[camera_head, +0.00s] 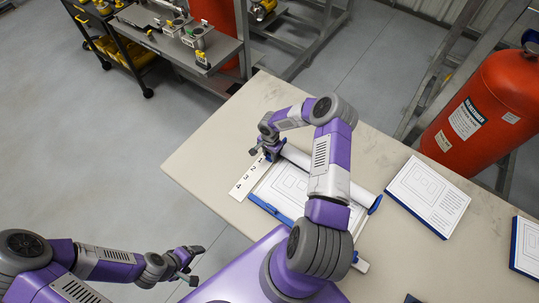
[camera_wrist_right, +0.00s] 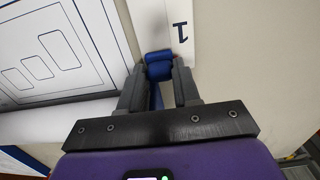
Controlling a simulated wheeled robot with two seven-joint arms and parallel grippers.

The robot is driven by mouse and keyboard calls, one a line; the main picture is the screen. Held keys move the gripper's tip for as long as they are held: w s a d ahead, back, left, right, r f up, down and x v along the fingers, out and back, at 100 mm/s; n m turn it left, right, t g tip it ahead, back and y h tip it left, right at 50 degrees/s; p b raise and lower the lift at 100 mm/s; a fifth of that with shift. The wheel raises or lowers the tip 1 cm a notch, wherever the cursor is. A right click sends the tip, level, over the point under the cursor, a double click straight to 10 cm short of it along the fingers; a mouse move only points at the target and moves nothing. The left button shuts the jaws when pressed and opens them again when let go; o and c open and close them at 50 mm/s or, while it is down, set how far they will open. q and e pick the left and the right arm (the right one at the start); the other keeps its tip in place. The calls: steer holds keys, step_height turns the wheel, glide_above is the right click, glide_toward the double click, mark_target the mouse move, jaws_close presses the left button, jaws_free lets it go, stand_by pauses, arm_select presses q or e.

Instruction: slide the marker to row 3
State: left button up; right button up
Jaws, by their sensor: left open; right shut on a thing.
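The white numbered strip (camera_head: 240,188) lies along the left edge of a drawing board (camera_head: 284,190) on the table. The digits 2, 3 and 4 show in the head view; a digit 1 shows on the strip in the right wrist view (camera_wrist_right: 180,15). My right gripper (camera_head: 266,152) is at the strip's far end, beyond the 2. In the right wrist view it is shut on the blue marker (camera_wrist_right: 158,66), which sits beside the 1 between the fingers (camera_wrist_right: 159,85). My left gripper (camera_head: 188,262) is open and empty, off the table's near left side.
A white roll lies across the drawing board, partly behind my right arm. Another printed board (camera_head: 428,195) lies to the right, with a further one (camera_head: 527,245) at the right edge. A red cylinder (camera_head: 485,110) stands beyond the table (camera_head: 215,145). The table's left corner is clear.

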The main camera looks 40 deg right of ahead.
steer(key=shift+s+a+b, duration=0.25)
steer(key=shift+s+a, duration=0.05)
steer(key=shift+a, duration=0.7)
steer(key=shift+s+a+b, duration=0.2)
steer(key=shift+s+a, duration=0.1)
steer(key=shift+a, duration=0.75)
steer(key=shift+s+a+f+b, duration=0.1)
steer(key=shift+s+a+b, duration=0.15)
steer(key=shift+a+b, duration=0.45)
steer(key=shift+s+a+b, duration=0.2)
steer(key=shift+a+b, duration=0.2)
steer(key=shift+a, duration=0.5)
steer(key=shift+s+a, duration=0.1)
steer(key=shift+a, duration=0.1)
